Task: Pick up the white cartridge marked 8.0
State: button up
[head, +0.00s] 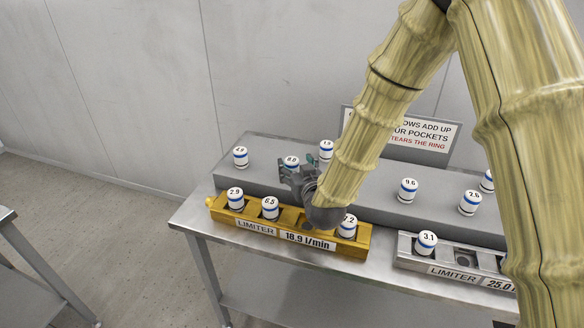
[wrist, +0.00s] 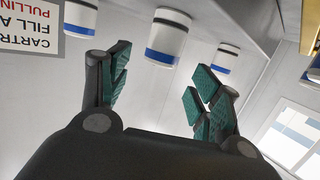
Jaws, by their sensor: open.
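The white cartridge marked 8.0 (head: 291,161) stands upright on the raised grey shelf, its lower part hidden behind my gripper. My gripper (head: 298,170) is open, in front of and close to that cartridge. In the wrist view, my gripper (wrist: 162,75) has its two green-padded fingers spread and nothing between them. A white cartridge with a blue band (wrist: 168,38) shows between and beyond the fingertips; its mark cannot be read there. I cannot tell whether a finger touches it.
Cartridges marked 4.9 (head: 240,157) and 9.6 (head: 408,190) stand on the shelf, with another (head: 326,150) just right of my gripper. Below is a yellow limiter block (head: 218,212) holding cartridges. A grey limiter block (head: 405,257) is to the right. A sign (head: 432,135) stands behind.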

aim_at(293, 162)
jog(key=shift+f+p+x, duration=0.2)
jog(key=shift+p+x, duration=0.5)
jog(key=shift+x, duration=1.85)
jog(key=c, duration=1.2)
